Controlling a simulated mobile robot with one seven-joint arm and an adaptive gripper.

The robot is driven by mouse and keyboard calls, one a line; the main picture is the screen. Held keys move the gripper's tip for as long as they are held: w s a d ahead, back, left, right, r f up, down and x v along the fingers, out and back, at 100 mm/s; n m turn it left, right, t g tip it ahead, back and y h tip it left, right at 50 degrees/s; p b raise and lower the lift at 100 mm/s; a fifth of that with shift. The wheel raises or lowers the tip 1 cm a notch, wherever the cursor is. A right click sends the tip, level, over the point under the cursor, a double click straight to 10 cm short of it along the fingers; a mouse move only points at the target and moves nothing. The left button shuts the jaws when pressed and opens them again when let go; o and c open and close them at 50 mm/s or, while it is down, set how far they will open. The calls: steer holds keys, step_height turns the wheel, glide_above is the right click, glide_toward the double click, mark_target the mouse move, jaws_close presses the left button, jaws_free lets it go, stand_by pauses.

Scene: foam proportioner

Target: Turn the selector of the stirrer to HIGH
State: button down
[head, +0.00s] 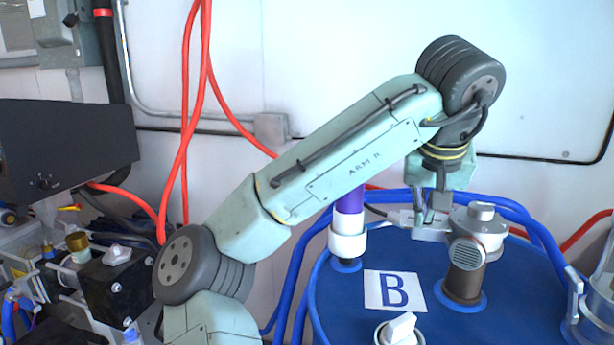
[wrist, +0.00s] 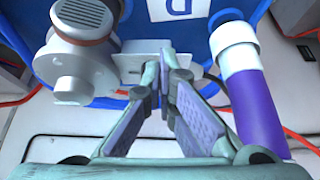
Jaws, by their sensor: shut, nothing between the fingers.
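The stirrer (head: 470,250) stands on the blue drum top, a grey motor with a ribbed round cap on a brown post. It also shows in the wrist view (wrist: 85,65) at upper left. A flat light-grey box (head: 430,234) juts from the motor's left side in the head view; it also shows in the wrist view (wrist: 135,58). My gripper (head: 430,218) points down just above this box. In the wrist view my gripper (wrist: 165,75) has its fingertips together, empty, in front of the box. The fingers partly cover the box; the selector's setting and any HIGH mark cannot be read.
A purple and white pipe (head: 348,220) rises from the drum, left of my gripper in the head view. A "B" label (head: 394,291) and a white valve handle (head: 400,328) are on the blue drum top (head: 345,315). Blue hoses (head: 292,275) run around the drum.

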steer(key=shift+s+a, duration=0.1)
steer(key=shift+s, duration=0.05)
step_height(320, 180, up, 6)
steer(key=p, duration=0.3)
steer(key=shift+s, duration=0.2)
stand_by(0.4)
steer(key=shift+a, duration=0.15)
